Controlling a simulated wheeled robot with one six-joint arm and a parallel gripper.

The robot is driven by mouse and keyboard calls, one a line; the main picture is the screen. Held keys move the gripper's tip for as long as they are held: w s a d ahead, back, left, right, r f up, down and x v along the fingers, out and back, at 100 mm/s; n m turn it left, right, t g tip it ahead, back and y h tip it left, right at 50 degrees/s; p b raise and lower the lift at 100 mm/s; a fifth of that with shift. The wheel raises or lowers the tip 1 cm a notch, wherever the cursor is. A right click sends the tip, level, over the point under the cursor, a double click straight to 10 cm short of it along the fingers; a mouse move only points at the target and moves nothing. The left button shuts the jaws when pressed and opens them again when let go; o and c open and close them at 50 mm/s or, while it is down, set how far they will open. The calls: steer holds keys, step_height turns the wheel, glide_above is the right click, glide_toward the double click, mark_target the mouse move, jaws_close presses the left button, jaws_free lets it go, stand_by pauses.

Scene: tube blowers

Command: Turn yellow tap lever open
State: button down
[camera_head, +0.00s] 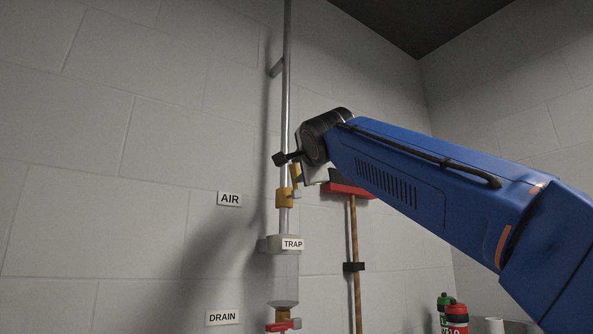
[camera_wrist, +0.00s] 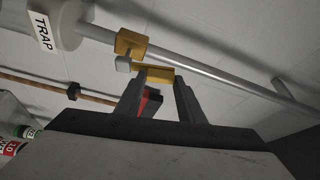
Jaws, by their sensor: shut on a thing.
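The yellow tap lever (camera_head: 296,172) points up from the brass tap body (camera_head: 285,199) on the vertical metal pipe, roughly along the pipe with a slight tilt. In the wrist view the lever (camera_wrist: 160,72) lies between the two dark fingertips of my gripper (camera_wrist: 160,79). My gripper is shut on it. The tap body (camera_wrist: 130,42) and a pale block (camera_wrist: 123,64) on it show just left of the fingers. In the head view my wrist hides most of the fingers.
A clear trap with its TRAP label (camera_head: 292,244) sits below the tap. A red drain lever (camera_head: 283,326) is lower down. A red-headed broom (camera_head: 352,220) hangs close on the right. AIR (camera_head: 229,199) and DRAIN (camera_head: 222,317) labels are on the wall. Bottles (camera_head: 455,316) stand lower right.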

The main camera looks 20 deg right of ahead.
steer(key=shift+d+m, duration=0.2)
steer(key=shift+m, duration=0.2)
steer(key=c, duration=1.2)
jaws_free()
steer(key=s, duration=0.5)
steer(key=s+a, duration=0.1)
steer(key=s, duration=0.5)
steer(key=s+f, duration=0.1)
steer(key=s, duration=0.5)
steer(key=shift+s+a, duration=0.1)
steer(key=shift+a, duration=0.05)
